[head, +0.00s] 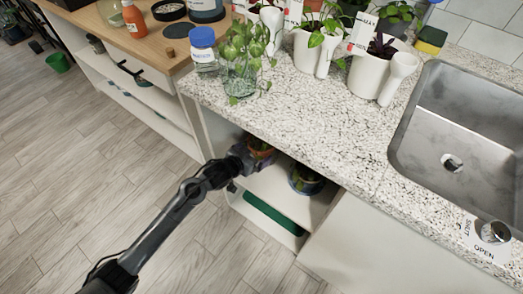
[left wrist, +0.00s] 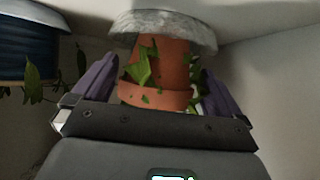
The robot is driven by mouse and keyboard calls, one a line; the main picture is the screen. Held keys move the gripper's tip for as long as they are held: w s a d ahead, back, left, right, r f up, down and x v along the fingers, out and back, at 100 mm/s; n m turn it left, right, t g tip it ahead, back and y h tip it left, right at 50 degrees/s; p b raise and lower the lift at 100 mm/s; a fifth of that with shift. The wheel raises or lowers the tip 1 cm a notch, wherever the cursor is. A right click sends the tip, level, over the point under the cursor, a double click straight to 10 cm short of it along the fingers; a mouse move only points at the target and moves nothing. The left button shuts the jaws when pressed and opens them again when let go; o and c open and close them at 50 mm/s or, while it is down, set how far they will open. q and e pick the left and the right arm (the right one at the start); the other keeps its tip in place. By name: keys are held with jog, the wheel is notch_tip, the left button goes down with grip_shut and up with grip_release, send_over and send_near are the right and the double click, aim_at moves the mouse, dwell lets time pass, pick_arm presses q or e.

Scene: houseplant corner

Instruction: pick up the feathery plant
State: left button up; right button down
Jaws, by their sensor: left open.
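My left gripper (head: 248,158) reaches into the open shelf under the counter. It is open, and in the left wrist view its two purple fingers (left wrist: 154,78) stand on either side of a terracotta pot (left wrist: 170,62). That view looks upside down: the pot's rim is lower and a grey, rough saucer-like base (left wrist: 165,22) is at the top. Green leaves show against the pot, but I cannot tell whether they are feathery. In the head view, the potted plant (head: 263,149) is partly hidden by the gripper. My right gripper is not in view.
A blue pot with a leafy plant (head: 306,179) stands close by on the same shelf; the left wrist view also shows its blue pot (left wrist: 35,55). The granite counter (head: 330,125) overhangs the shelf. A green item (head: 273,213) lies below.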

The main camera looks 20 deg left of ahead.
pick_arm(q)
jog(key=shift+b+x, duration=0.6)
jog(key=shift+x, duration=0.85)
jog(key=c, duration=1.1)
jog(key=shift+r, duration=0.15)
jog(key=shift+c, duration=0.5)
